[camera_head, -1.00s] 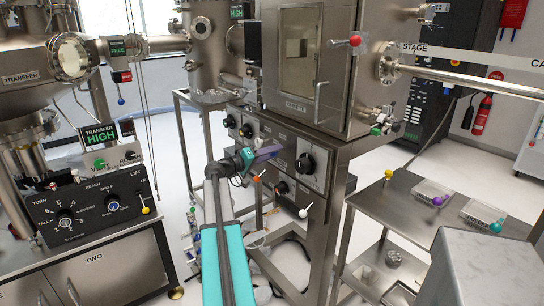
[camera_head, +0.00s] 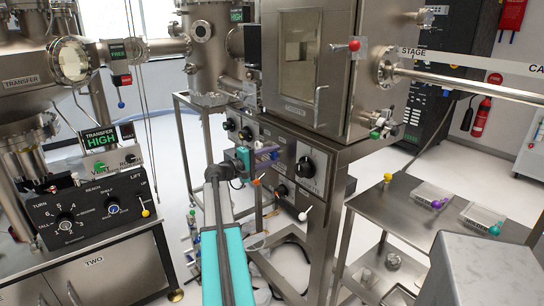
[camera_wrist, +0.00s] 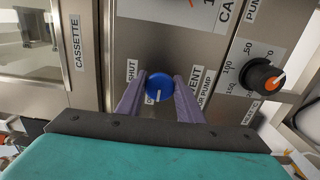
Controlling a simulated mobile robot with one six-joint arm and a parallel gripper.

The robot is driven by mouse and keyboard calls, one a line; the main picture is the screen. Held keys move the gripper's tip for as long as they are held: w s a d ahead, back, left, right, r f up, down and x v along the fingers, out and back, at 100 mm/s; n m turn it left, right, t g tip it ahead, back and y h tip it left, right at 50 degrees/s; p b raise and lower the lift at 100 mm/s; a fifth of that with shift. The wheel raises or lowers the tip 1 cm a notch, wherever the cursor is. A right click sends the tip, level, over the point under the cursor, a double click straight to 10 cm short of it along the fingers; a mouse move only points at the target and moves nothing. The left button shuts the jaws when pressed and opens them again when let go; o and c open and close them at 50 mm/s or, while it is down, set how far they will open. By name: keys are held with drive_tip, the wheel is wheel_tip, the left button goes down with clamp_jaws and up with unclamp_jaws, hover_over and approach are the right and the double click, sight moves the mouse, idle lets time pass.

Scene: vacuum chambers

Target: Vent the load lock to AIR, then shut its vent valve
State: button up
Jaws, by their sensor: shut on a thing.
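My gripper (camera_head: 266,154) is at the steel front panel under the windowed steel chamber (camera_head: 346,70) in the head view. In the wrist view its two purple fingers (camera_wrist: 160,80) are shut on a blue knob (camera_wrist: 159,88), one finger on each side. The knob has a pale pointer mark. Labels beside it read SHUT (camera_wrist: 131,70) and VENT (camera_wrist: 193,79), with smaller text partly hidden by the fingers. In the head view my gripper hides the blue knob.
A black knob with an orange mark (camera_wrist: 263,76) sits beside a numbered scale in the wrist view. White-handled (camera_head: 304,214) and orange-handled (camera_head: 257,181) valves are near my gripper. A side table (camera_head: 400,215) stands at right, and a control box (camera_head: 85,210) at left.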

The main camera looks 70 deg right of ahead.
idle(0.3)
drive_tip(key=o, duration=1.1)
drive_tip(key=shift+c, duration=0.2)
drive_tip(key=b+v, duration=0.2)
drive_tip(key=v, duration=1.1)
drive_tip(key=shift+w+a, duration=0.2)
drive_tip(key=shift+a, duration=0.15)
drive_tip(key=shift+w, duration=0.1)
